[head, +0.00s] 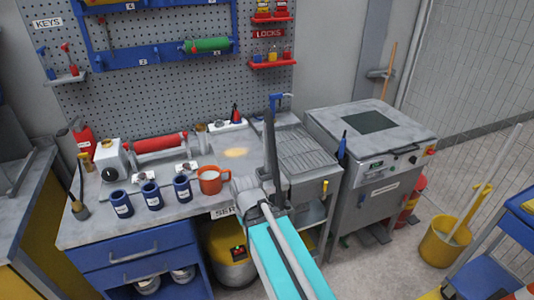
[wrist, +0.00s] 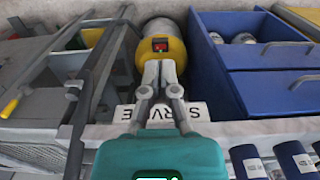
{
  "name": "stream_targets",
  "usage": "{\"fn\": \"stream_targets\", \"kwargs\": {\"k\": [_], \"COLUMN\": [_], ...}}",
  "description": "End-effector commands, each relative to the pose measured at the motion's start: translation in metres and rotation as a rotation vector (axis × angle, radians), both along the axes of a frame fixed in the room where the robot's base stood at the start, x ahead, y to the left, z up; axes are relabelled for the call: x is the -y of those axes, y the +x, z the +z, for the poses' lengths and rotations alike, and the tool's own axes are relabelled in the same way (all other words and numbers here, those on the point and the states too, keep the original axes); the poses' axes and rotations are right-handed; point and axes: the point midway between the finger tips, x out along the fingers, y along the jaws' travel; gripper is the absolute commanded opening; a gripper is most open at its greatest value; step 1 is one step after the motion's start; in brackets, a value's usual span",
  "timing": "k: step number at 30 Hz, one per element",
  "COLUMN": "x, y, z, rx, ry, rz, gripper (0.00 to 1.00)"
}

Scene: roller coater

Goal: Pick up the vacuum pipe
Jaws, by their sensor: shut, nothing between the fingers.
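A tall dark grey pipe with a blue top (head: 271,145), apparently the vacuum pipe, stands nearly upright at the bench's front edge in the head view. In the wrist view a long dark pipe (wrist: 82,125), likely the same one, runs slanted left of my gripper. My gripper (wrist: 160,66) is shut and empty, apart from that pipe, its fingertips overlapping the yellow vacuum drum in the picture. The yellow drum (head: 232,262) stands under the bench, partly hidden. Its red display (wrist: 160,45) shows in the wrist view. My teal arm hides the pipe's lower part in the head view.
The bench (head: 90,230) holds an orange mug (head: 210,180) and several blue cups (head: 151,195) near its front edge. A blue drawer unit (head: 135,260) stands left of the drum. A grey machine (head: 375,180) stands right, with a yellow bucket (head: 445,242) beyond it.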

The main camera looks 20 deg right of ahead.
Motion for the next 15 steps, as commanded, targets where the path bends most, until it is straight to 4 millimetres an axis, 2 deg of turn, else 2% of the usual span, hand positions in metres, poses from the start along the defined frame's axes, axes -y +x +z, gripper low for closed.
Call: {"fn": "stream_targets", "kwargs": {"k": [2, 8, 15], "x": [0.000, 0.001, 0.009], "y": [0.000, 0.004, 0.024], "z": [0.000, 0.006, 0.035], "rx": [0.000, 0.000, 0.000], "ry": [0.000, 0.000, 0.000], "rz": [0.000, -0.020, -0.142], "gripper": [0.04, 0.41, 0.85]}}
